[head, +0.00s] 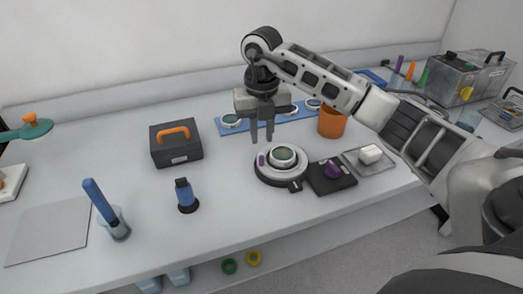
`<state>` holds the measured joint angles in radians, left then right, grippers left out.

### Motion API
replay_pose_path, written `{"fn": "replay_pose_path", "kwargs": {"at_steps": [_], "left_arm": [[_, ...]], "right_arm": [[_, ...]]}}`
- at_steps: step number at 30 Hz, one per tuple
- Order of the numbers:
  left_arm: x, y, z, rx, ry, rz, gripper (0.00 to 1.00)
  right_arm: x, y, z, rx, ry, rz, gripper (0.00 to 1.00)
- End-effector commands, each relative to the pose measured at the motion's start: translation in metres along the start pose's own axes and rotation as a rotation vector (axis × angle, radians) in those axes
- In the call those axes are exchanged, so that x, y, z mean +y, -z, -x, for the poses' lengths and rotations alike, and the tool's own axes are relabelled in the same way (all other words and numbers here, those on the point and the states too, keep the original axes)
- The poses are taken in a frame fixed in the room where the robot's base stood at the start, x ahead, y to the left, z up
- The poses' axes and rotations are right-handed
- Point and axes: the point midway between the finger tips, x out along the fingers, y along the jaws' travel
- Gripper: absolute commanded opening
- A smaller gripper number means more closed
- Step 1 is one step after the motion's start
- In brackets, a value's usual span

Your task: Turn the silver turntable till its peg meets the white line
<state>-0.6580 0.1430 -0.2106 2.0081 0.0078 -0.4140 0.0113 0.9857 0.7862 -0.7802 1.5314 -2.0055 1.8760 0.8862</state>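The silver turntable (272,174) sits on a dark round base on the bench, right of centre. A round part with a green glass face (283,155) lies on top of it. A small purple peg (262,160) stands at the turntable's left edge. My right gripper (262,138) points down just behind and left of the turntable, above the bench. Its two fingers are apart with nothing between them. My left gripper is not in view.
A black pad with a purple knob (332,170) and a clear tray with a white block (370,154) stand right of the turntable. An orange cup (332,123) and a blue strip with round parts (222,128) are behind. A black toolbox (175,148) stands left.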

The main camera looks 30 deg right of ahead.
Motion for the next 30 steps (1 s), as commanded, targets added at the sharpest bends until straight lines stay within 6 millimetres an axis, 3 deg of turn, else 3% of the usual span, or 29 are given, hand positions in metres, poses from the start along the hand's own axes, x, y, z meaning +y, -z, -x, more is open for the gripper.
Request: {"fn": "replay_pose_path", "kwargs": {"at_steps": [6,12,22,25,30], "left_arm": [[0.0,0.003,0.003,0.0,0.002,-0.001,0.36],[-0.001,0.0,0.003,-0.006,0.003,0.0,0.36],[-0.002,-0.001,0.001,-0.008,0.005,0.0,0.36],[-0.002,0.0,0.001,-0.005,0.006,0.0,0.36],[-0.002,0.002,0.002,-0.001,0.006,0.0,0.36]], "right_arm": [[0.0,0.001,-0.04,0.004,0.0,0.001,0.21],[0.0,0.001,-0.059,0.002,0.0,0.001,0.21],[0.0,0.0,-0.062,0.0,-0.001,0.002,0.21],[0.0,0.0,-0.062,0.0,-0.001,0.002,0.0],[0.0,0.0,-0.062,0.0,-0.001,0.002,0.0]]}}
